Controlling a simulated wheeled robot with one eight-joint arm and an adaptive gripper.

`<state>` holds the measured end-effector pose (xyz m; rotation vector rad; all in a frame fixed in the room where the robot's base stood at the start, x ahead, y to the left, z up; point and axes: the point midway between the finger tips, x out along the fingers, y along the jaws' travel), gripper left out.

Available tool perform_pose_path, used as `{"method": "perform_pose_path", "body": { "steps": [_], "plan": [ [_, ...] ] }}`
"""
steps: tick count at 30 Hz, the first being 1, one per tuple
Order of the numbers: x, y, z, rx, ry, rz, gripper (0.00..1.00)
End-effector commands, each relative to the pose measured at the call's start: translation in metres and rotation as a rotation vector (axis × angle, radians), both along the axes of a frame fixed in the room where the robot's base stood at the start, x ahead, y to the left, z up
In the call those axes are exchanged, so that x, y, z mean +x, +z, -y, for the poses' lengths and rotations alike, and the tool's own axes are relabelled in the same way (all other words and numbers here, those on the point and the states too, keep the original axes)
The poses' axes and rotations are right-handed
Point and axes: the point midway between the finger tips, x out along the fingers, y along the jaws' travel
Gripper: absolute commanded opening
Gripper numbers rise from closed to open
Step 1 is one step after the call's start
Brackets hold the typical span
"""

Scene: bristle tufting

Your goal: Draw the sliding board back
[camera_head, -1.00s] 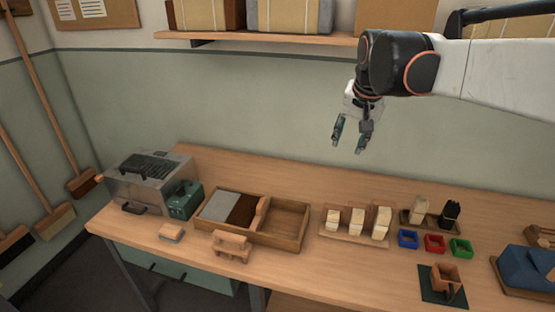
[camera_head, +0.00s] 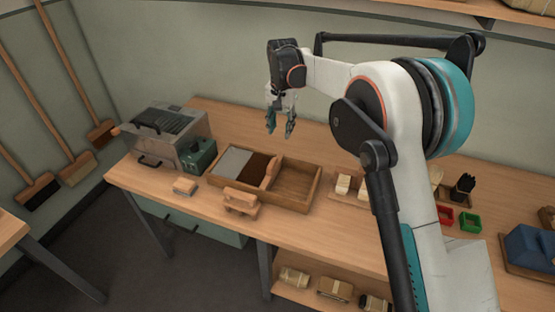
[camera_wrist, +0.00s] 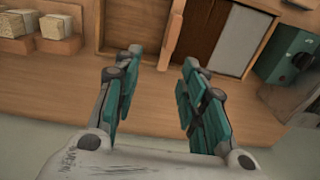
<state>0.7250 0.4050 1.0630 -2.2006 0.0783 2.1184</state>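A long wooden tray (camera_head: 290,207) lies on the bench. Its left part holds a light grey panel (camera_head: 231,161) and a dark brown area (camera_head: 256,166); its right compartment (camera_head: 296,182) looks empty. An upright light wooden board (camera_head: 270,172) stands between the brown area and that compartment; I take it for the sliding board. It also shows in the wrist view (camera_wrist: 175,24). My gripper (camera_head: 281,131) is open and empty, pointing down above and behind the tray, apart from the board. In the wrist view its teal fingers (camera_wrist: 161,58) are spread wide.
A small wooden stand (camera_head: 240,202) is against the tray's front, with a wood-backed block (camera_head: 185,187) to its left. A metal box with a green unit (camera_head: 197,157) stands left. Pale blocks (camera_head: 343,184) and coloured bins (camera_head: 469,221) are right, partly behind my arm.

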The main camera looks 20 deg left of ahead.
Motion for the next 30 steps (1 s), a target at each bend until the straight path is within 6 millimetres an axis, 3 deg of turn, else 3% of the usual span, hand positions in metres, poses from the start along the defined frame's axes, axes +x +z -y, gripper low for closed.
{"method": "perform_pose_path", "body": {
  "steps": [3, 7, 14, 30],
  "plan": [
    [-0.005, -0.022, -0.024, -0.015, 0.013, -0.025, 0.38],
    [-0.008, -0.033, -0.034, -0.023, 0.019, -0.038, 0.38],
    [-0.009, -0.056, -0.036, -0.025, 0.019, -0.041, 0.38],
    [-0.009, -0.154, -0.035, -0.024, 0.019, -0.040, 0.38]
  ]
}}
